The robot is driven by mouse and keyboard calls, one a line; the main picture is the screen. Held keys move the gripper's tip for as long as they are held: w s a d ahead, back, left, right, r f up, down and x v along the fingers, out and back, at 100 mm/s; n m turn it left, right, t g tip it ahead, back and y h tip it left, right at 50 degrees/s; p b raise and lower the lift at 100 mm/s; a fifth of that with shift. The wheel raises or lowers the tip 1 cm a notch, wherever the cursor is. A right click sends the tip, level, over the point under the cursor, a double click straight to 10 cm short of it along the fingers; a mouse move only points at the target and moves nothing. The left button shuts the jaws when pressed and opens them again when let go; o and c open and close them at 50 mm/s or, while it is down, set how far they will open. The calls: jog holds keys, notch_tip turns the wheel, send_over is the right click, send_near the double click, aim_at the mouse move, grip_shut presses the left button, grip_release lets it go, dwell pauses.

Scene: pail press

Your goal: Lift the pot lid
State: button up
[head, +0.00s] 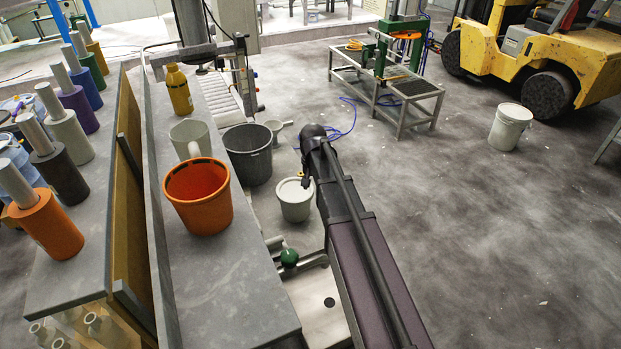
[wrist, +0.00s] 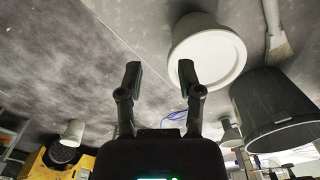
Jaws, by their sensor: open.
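In the head view my arm mostly hides the gripper, close to the lid's right side.
A dark grey bucket (head: 249,153) stands left of the pot; an orange bucket (head: 198,195) is on the bench. A green knob on a lever (head: 289,257) sits in front. Another lidded white pail (head: 510,126) stands on open floor at right, near the yellow forklift (head: 490,50).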

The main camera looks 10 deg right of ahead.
jog(key=m, duration=0.2)
send_over(311, 193)
jog(key=shift+w+f+b, duration=0.1)
jog(key=shift+f+b, duration=0.25)
jog(key=shift+f, duration=0.25)
jog(key=shift+a+f, duration=0.1)
jog(key=shift+f, duration=0.05)
notch_tip(311, 193, down, 8)
jog(key=b, duration=0.7)
jog(key=shift+r+b, duration=0.25)
jog(key=shift+b, duration=0.15)
jog(key=shift+f, duration=0.1)
jog(key=shift+c, duration=0.2)
grip_shut()
